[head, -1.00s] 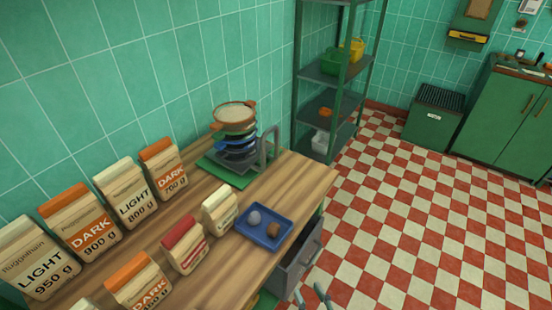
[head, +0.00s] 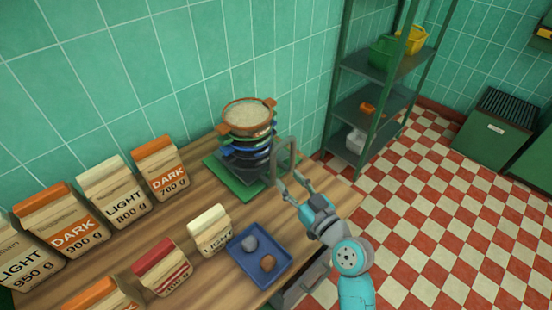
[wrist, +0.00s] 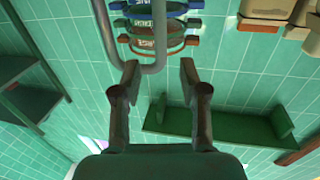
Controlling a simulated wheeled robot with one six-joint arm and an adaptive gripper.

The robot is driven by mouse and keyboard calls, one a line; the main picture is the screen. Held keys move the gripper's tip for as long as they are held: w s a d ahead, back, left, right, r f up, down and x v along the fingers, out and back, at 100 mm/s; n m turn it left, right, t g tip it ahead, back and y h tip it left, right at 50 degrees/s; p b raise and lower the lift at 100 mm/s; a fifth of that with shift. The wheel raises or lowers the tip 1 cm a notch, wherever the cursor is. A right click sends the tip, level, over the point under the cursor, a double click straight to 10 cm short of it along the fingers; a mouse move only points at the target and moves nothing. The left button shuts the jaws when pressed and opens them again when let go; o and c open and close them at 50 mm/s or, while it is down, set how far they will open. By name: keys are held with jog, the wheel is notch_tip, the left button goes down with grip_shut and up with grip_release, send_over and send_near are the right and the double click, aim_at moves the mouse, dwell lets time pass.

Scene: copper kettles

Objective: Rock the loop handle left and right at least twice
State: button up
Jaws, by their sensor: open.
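The grey loop handle (head: 286,150) stands upright at the right side of a stack of pans and rings (head: 247,140) on the worktop. My gripper (head: 292,183) is open and empty, just in front of the loop's lower part in the head view. In the wrist view, the loop (wrist: 104,35) is a thick grey tube, and its curved end lies by the left fingertip, partly between the open fingers (wrist: 160,68). Whether a finger touches it I cannot tell. The stack also shows behind the loop in the wrist view (wrist: 155,25).
A green mat (head: 215,171) lies under the stack. A blue tray (head: 243,262) with two small lumps is left of my arm. Paper bags (head: 112,192) line the left side. A green shelf rack (head: 347,75) stands behind to the right. The checkered floor is open.

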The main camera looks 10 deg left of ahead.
aim_at(275, 164)
jog(key=x, duration=0.8)
jog(key=shift+w+a, duration=0.25)
grip_shut()
